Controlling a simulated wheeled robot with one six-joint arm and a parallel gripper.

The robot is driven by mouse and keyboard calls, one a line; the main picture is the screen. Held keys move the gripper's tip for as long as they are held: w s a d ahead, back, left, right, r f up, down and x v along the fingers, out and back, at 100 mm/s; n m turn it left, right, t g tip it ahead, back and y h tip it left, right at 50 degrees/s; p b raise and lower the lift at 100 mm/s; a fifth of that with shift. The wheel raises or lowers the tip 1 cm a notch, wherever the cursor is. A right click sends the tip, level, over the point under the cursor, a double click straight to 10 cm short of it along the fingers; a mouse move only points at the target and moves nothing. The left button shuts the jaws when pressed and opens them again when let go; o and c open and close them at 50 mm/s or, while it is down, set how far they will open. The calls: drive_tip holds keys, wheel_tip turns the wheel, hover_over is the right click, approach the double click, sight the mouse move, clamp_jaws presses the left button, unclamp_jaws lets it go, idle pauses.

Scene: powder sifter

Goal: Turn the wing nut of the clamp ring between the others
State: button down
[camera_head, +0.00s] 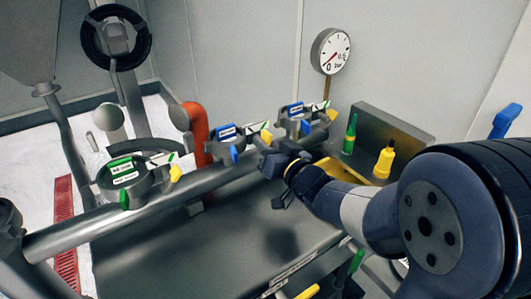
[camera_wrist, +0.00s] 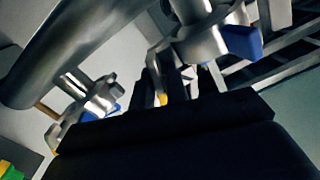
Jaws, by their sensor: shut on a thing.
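Three clamp rings sit in a row along a grey pipe. The middle clamp ring (camera_head: 228,136) has a blue label, a blue part below and a yellow wing nut (camera_head: 266,136) on its right. My gripper (camera_head: 268,156) is at this yellow end. In the wrist view the dark fingers (camera_wrist: 163,84) are close together around a small yellow bit (camera_wrist: 163,98), with the clamp's metal and blue part (camera_wrist: 242,42) beside them. The fingers hide most of the nut. The left clamp ring (camera_head: 130,175) has green labels; the right clamp ring (camera_head: 298,116) has blue ones.
A pressure gauge (camera_head: 330,52) stands behind the right clamp ring. A grey box (camera_head: 395,128), a green bottle (camera_head: 349,138) and a yellow bottle (camera_head: 385,160) are at the right, close to my arm. An orange-red pipe (camera_head: 196,125) rises behind the pipe.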

drive_tip(key=n+b, duration=0.4)
drive_tip(key=n, duration=0.1)
drive_tip(key=shift+f+n, duration=0.15)
drive_tip(key=shift+n, duration=0.15)
drive_tip(key=n+b, duration=0.3)
drive_tip(key=n, duration=0.3)
drive_tip(key=shift+b, duration=0.3)
drive_tip(key=c, duration=1.5)
unclamp_jaws()
drive_tip(key=shift+c, duration=0.2)
drive_tip(key=shift+s, duration=0.1)
drive_tip(key=p+v, duration=0.1)
drive_tip(key=v, duration=0.9)
drive_tip(key=shift+s+d+p, duration=0.25)
drive_tip(key=shift+d+p, duration=0.05)
drive_tip(key=shift+p, duration=0.1)
